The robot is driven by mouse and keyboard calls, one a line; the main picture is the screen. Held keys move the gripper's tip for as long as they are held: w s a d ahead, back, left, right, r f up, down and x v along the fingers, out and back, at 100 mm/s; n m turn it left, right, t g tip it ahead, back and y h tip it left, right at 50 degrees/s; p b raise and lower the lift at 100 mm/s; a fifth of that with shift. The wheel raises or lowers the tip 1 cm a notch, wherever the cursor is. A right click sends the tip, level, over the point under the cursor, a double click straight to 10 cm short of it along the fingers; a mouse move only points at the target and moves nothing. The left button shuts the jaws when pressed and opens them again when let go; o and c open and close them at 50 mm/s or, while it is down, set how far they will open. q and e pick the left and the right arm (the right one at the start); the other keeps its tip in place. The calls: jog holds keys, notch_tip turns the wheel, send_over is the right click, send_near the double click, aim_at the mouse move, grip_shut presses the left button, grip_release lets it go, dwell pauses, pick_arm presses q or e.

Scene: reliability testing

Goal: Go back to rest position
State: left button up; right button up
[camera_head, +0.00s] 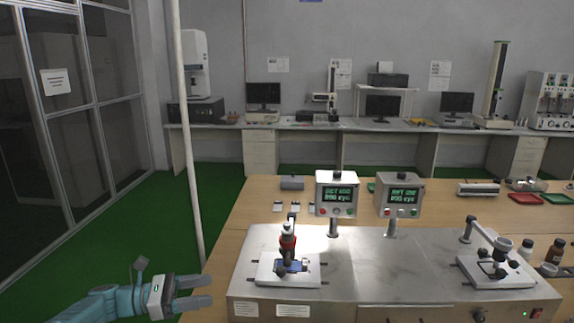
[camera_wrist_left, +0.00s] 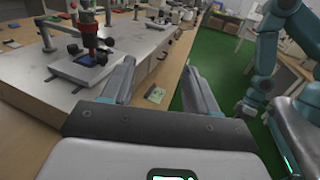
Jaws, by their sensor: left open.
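My left gripper (camera_head: 194,294) is at the lower left of the head view, at the left edge of the wooden table (camera_head: 222,250). Its two fingers point right and are apart, with nothing between them. In the left wrist view my left gripper (camera_wrist_left: 160,85) also shows open and empty, with the testing machine to its left. My right gripper is not in the head view. A teal arm of mine hangs at the right of the left wrist view, and its gripper end is too small and dark to read.
A metal testing machine (camera_head: 350,262) with two displays and a red-topped press (camera_head: 287,243) stands on the table, close right of my left gripper. Small bottles (camera_head: 554,250) stand at the right. Green floor (camera_head: 150,225) lies open at the left, beside a pale pole (camera_head: 184,130).

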pick_arm(q)
jog(key=s+d+f+m+g+y+b, duration=0.1)
jog(key=s+d+f+y, duration=0.15)
jog(key=f, duration=0.65)
jog(key=s+d+f+m+g+y+b, duration=0.15)
jog(key=s+f, duration=0.25)
jog(key=f, duration=0.5)
jog(key=s+d+f+g+y, duration=0.1)
jog(key=s+d+f+y, duration=0.2)
jog(key=f, duration=0.6)
jog(key=s+f+m+y+b, duration=0.1)
jog(key=s+f+m, duration=0.3)
jog(key=s, duration=0.4)
jog(key=s+f+m+y+b, duration=0.1)
jog(key=s+f+m+y, duration=0.2)
jog(key=s+m, duration=0.4)
jog(key=s+d+f+m+y+b, duration=0.1)
jog(key=s+f+m, duration=0.4)
jog(key=s, duration=0.5)
jog(key=shift+y, duration=0.7)
jog(key=shift+g, duration=0.25)
